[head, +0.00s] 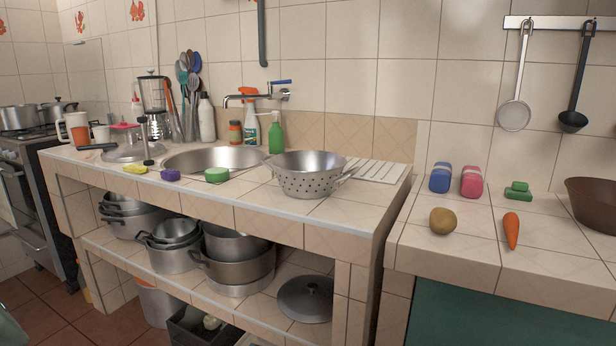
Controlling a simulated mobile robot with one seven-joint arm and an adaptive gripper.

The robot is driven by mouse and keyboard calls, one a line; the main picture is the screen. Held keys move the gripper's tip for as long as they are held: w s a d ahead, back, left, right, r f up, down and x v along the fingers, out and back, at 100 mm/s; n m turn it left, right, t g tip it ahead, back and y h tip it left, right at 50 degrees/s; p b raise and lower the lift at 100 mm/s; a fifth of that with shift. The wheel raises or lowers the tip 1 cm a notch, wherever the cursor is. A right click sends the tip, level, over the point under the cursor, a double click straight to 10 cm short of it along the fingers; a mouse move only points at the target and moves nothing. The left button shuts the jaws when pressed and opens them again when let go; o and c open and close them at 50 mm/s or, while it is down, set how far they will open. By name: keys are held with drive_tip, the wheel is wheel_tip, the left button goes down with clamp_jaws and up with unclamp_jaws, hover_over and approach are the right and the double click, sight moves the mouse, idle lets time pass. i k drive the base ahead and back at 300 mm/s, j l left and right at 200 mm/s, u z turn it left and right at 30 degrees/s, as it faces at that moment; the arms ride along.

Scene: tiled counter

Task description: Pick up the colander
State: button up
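The colander (309,184) is a silver metal bowl with small holes in its side. It stands upright on the tiled counter, near the front edge and right of the sink (212,160). Its rim is open at the top and its inside looks empty. A handle-like piece sticks out at its right side, towards the ribbed drainboard. My gripper is not in this view.
A green sponge (216,175) lies left of the colander. A green soap bottle (275,136) stands behind it, and the tap (258,96) rises over the sink. The ribbed drainboard (375,171) is clear. A potato (442,221) and a carrot (511,231) lie on the right counter.

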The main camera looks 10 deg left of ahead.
sight(306, 175)
drive_tip(key=i+u, duration=0.5)
drive_tip(key=i+l+u, duration=0.1)
drive_tip(key=i+u, duration=0.25)
drive_tip(key=u, duration=0.15)
